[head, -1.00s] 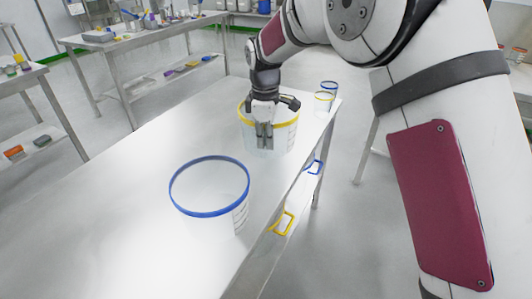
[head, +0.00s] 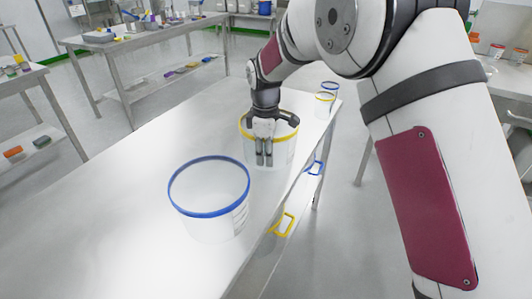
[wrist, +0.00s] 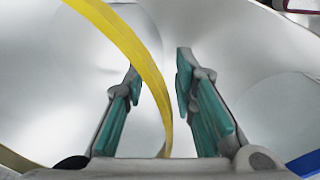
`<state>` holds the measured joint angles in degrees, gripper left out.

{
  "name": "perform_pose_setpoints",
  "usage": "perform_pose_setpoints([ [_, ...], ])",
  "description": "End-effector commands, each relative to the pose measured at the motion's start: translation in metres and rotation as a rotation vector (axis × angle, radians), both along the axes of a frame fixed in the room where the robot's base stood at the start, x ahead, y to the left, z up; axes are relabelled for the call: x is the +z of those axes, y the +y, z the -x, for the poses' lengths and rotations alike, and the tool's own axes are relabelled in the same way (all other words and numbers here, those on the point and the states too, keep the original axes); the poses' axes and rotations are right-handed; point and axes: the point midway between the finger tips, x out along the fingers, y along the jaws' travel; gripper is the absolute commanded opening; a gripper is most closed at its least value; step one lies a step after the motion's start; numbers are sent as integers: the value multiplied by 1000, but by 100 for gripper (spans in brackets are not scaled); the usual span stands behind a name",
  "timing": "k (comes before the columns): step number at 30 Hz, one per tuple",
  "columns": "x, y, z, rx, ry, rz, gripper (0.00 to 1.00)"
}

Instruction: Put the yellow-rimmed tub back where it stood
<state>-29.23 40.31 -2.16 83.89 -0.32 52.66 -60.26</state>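The yellow-rimmed tub (head: 283,153) is clear and upright, towards the far right of the long table in the head view. It appears to rest on the tabletop. My gripper (head: 264,160) points down at its near side. In the wrist view the yellow rim (wrist: 133,58) runs between the two fingers of my gripper (wrist: 156,68), one on each side of the tub's wall. A gap shows between the fingertips, so my gripper looks partly open around the wall. The far side of the tub is partly hidden by my wrist.
A larger blue-rimmed tub (head: 213,222) stands nearer on the same table (head: 110,225). The table's left side is clear.

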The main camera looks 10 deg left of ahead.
Motion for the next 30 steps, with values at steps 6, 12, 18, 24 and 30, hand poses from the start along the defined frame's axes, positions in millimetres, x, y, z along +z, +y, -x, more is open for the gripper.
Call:
perform_pose_setpoints([
  [6,9,0,0,0,-2,-1,25],
  [12,44,0,2,-1,-3,-2,25],
  [18,85,0,4,-1,-4,-2,25],
  [24,113,0,6,-1,-2,-1,25],
  [30,123,0,7,-1,0,1,25],
])
